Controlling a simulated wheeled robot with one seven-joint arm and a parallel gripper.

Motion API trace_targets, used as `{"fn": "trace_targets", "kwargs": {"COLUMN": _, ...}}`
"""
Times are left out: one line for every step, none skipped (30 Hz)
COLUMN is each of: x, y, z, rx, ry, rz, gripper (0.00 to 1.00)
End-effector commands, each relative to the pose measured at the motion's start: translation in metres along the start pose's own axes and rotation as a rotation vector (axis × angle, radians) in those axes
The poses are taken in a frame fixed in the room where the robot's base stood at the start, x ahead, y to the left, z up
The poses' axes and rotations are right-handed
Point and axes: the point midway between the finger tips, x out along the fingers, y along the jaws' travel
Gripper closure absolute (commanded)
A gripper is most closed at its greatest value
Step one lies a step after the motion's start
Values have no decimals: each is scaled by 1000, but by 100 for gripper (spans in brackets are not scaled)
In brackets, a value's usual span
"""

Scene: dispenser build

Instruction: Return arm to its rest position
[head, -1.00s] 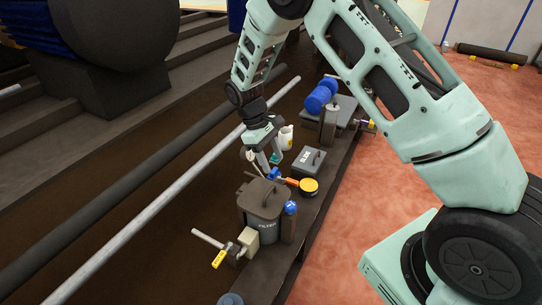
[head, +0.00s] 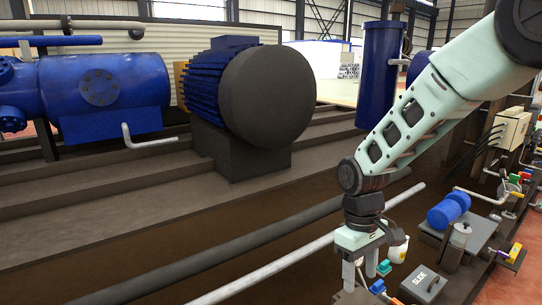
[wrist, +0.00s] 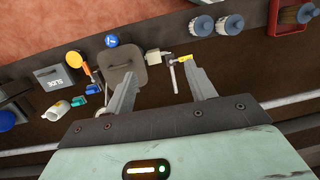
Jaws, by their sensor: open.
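My mint-green arm (head: 430,110) reaches down from the upper right in the head view. My gripper (head: 358,274) hangs at its end, pointing down over the near end of the bench, with its fingers apart. In the wrist view my gripper (wrist: 157,80) is open with nothing between its fingertips. A small valve with a yellow handle (wrist: 184,58) shows near the right fingertip. I cannot tell how high the gripper is above the bench.
A dark box marked SLIDE (head: 424,281) and a white cup (head: 398,250) stand right of the gripper. A blue cylinder (head: 448,210) sits farther back on the bench. A long grey pipe (head: 262,280) runs behind the gripper. Large blue machinery (head: 100,88) stands far left.

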Motion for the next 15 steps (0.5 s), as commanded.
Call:
{"fn": "trace_targets", "kwargs": {"x": -10, "y": -19, "z": 10, "rx": -10, "ry": 24, "rz": -3, "gripper": 45}}
{"fn": "trace_targets", "kwargs": {"x": -14, "y": -29, "z": 16, "rx": -15, "ry": 36, "rz": -5, "gripper": 45}}
{"fn": "trace_targets", "kwargs": {"x": -20, "y": -43, "z": 24, "rx": -23, "ry": 52, "rz": -7, "gripper": 45}}
{"fn": "trace_targets", "kwargs": {"x": -23, "y": -52, "z": 30, "rx": -27, "ry": 64, "rz": -8, "gripper": 45}}
{"fn": "trace_targets", "kwargs": {"x": -26, "y": -62, "z": 37, "rx": -32, "ry": 75, "rz": -9, "gripper": 45}}
{"fn": "trace_targets", "kwargs": {"x": -30, "y": -74, "z": 47, "rx": -37, "ry": 89, "rz": -10, "gripper": 45}}
{"fn": "trace_targets", "kwargs": {"x": -33, "y": -83, "z": 54, "rx": -43, "ry": 101, "rz": -9, "gripper": 45}}
{"fn": "trace_targets", "kwargs": {"x": -35, "y": -91, "z": 62, "rx": -48, "ry": 112, "rz": -8, "gripper": 45}}
{"fn": "trace_targets", "kwargs": {"x": -37, "y": -102, "z": 73, "rx": -53, "ry": 124, "rz": -7, "gripper": 45}}
{"fn": "trace_targets", "kwargs": {"x": -38, "y": -109, "z": 80, "rx": -58, "ry": 135, "rz": -4, "gripper": 45}}
{"fn": "trace_targets", "kwargs": {"x": -39, "y": -116, "z": 88, "rx": -63, "ry": 145, "rz": -2, "gripper": 45}}
{"fn": "trace_targets", "kwargs": {"x": -40, "y": -124, "z": 99, "rx": -66, "ry": 156, "rz": 1, "gripper": 45}}
{"fn": "trace_targets", "kwargs": {"x": -40, "y": -130, "z": 106, "rx": -70, "ry": 165, "rz": 4, "gripper": 45}}
{"fn": "trace_targets", "kwargs": {"x": -40, "y": -135, "z": 114, "rx": -74, "ry": 174, "rz": 7, "gripper": 45}}
{"fn": "trace_targets", "kwargs": {"x": -39, "y": -140, "z": 123, "rx": -77, "ry": 183, "rz": 12, "gripper": 45}}
